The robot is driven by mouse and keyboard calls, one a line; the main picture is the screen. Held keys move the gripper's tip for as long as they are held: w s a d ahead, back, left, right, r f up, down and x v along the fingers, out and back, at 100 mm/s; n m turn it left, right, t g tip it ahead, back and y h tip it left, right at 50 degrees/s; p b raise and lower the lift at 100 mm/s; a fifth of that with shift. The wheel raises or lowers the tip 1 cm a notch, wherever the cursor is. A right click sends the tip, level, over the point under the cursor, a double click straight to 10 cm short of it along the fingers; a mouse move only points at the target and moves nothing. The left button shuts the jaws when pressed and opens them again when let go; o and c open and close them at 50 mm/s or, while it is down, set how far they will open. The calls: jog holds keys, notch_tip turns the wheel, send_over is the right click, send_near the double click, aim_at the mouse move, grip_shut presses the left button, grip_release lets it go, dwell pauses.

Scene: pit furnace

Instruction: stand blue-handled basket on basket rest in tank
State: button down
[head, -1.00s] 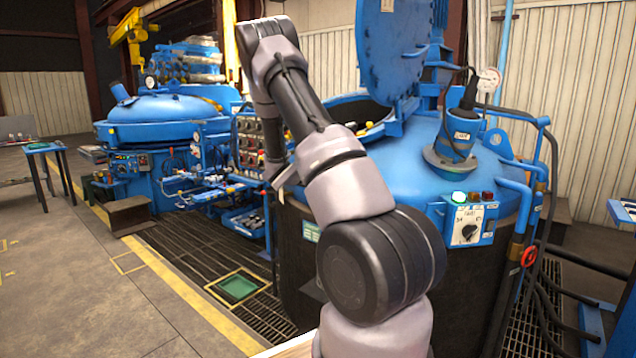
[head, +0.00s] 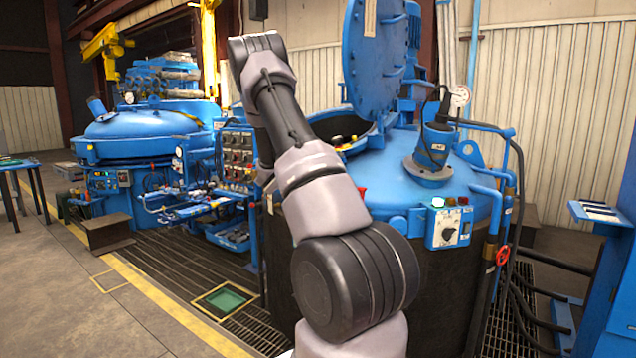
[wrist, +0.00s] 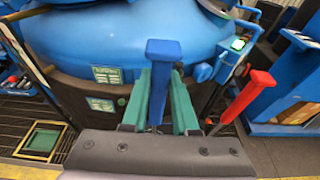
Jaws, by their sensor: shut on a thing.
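In the wrist view a blue handle (wrist: 161,62) stands up between the green fingers of my gripper (wrist: 160,100). The gripper is shut on this handle. The basket body below it is hidden by the dark gripper body. A red handle (wrist: 248,95) slants up to the right of the fingers, apart from the blue one. The near blue tank (head: 400,170) stands with its round lid (head: 376,50) raised, and its dark opening shows partly behind my arm. The basket rest is not visible. My gripper is out of sight in the head view.
A control box (head: 450,228) with a dial and a green light sits on the tank's front. A pipe stub (head: 432,150) rises from its top. A second blue furnace (head: 140,135) stands at the left. A blue stand (head: 610,220) is at the right. Open floor lies at the left.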

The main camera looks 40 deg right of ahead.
jog(key=f+v, duration=0.2)
jog(key=v, duration=1)
jog(key=a+f+v, duration=0.1)
jog(key=f+v, duration=0.1)
jog(key=v, duration=1.1)
jog(key=shift+s+f, duration=0.2)
jog(key=shift+f, duration=0.2)
jog(key=shift+a, duration=0.2)
